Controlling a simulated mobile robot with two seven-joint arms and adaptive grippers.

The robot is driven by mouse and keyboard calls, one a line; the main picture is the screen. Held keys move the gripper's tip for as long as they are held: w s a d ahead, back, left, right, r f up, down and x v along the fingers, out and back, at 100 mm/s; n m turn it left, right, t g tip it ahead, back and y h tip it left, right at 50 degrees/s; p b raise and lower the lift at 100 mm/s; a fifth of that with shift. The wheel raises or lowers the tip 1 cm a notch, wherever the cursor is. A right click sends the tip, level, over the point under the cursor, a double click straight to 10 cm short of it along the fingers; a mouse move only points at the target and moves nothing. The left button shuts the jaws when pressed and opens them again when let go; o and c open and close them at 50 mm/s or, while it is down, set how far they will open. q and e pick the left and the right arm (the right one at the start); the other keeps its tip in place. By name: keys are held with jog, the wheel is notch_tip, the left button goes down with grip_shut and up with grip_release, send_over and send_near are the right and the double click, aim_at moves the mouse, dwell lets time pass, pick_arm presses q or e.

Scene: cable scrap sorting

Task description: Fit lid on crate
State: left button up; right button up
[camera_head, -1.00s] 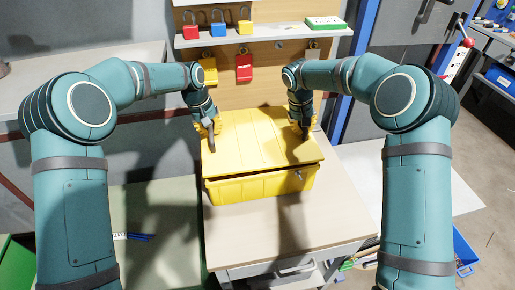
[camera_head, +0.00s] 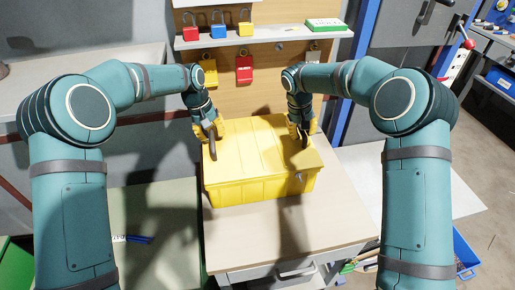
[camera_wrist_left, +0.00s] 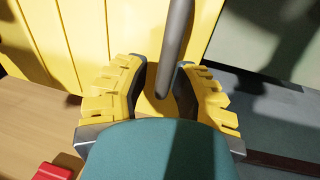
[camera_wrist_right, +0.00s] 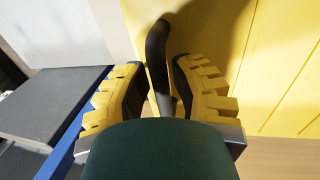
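The yellow lid (camera_head: 255,146) lies over the top of the yellow crate (camera_head: 255,192), its front edge close along the crate's front wall. The crate stands on the workbench. My left gripper (camera_head: 212,138) is at the lid's left end and my right gripper (camera_head: 303,134) at its right end. In the left wrist view, a dark handle bar (camera_wrist_left: 174,45) runs between the fingers, with a gap beside it. In the right wrist view, another dark bar (camera_wrist_right: 156,55) lies between the parted fingers. Both grippers look open around the bars. The crate's back wall is hidden.
The bench top (camera_head: 270,236) is clear in front of the crate. Behind it, a shelf (camera_head: 270,38) carries padlocks and a green-and-white box (camera_head: 325,24). A red tag (camera_head: 244,68) hangs below the shelf. A blue bin (camera_head: 464,252) stands on the floor at right.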

jog(key=shift+a+r, duration=0.2)
jog(key=shift+a, duration=0.05)
pick_arm(q)
notch_tip(320, 180, up, 8)
jog(key=a, duration=0.1)
jog(key=shift+a, duration=0.2)
pick_arm(e)
notch_tip(320, 180, up, 12)
jog(key=a, duration=0.2)
jog(key=shift+s+f, duration=0.15)
jog(key=shift+f, duration=0.05)
pick_arm(q)
jog(key=shift+w+f, duration=0.1)
pick_arm(e)
jog(key=shift+a, duration=0.1)
